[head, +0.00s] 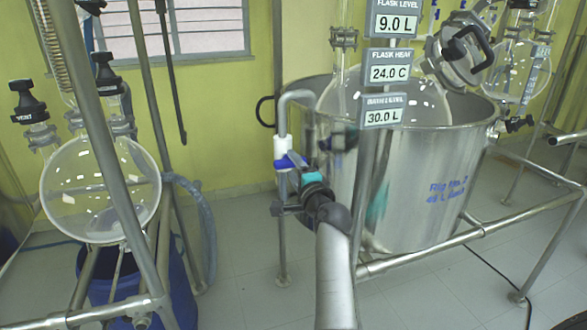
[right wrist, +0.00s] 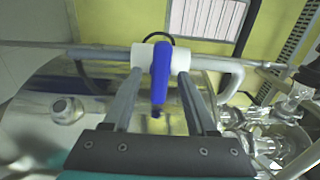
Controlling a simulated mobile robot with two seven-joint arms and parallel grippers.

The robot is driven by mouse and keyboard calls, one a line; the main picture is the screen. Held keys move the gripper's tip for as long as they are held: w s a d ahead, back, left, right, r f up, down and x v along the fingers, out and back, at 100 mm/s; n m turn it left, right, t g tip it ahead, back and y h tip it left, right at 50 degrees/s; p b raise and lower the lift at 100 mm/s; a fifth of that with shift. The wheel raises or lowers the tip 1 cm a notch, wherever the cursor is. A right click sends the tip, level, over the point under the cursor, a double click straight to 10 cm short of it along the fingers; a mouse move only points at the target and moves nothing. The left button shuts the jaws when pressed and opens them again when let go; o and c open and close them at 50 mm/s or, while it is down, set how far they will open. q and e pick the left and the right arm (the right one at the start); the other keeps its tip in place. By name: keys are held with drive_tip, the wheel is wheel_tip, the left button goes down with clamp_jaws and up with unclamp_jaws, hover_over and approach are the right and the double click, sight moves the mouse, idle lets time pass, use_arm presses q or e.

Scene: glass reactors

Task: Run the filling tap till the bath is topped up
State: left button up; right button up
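The steel bath (head: 415,190) stands on a tube frame in the head view. Its bath level display (head: 383,117) reads 30.0 L. The filling tap (head: 283,148) has a white body on an upright pipe at the bath's left, with a bent spout over the rim. Its blue lever (head: 291,161) sits crosswise to the pipe; it also shows in the right wrist view (right wrist: 160,80). My right gripper (right wrist: 163,88) is open, with one finger on each side of the lever and gaps visible. Whether water flows is not visible. My left gripper is out of view.
A round glass flask (head: 352,95) sits in the bath, under displays reading 9.0 L and 24.0 C. Another glass vessel (head: 70,190) stands at left among steel posts, above a blue drum (head: 185,285). A grey hose (head: 208,235) hangs nearby. Tiled floor between is clear.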

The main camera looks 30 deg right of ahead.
clamp_jaws()
idle(0.3)
idle(0.4)
drive_tip(key=n+p, duration=0.3)
drive_tip(key=n, duration=0.3)
drive_tip(key=shift+r+p, duration=0.1)
drive_tip(key=shift+p, duration=0.3)
drive_tip(key=n+p, duration=0.3)
drive_tip(key=n, duration=0.2)
drive_tip(key=shift+n, duration=0.3)
drive_tip(key=shift+o, duration=0.2)
unclamp_jaws()
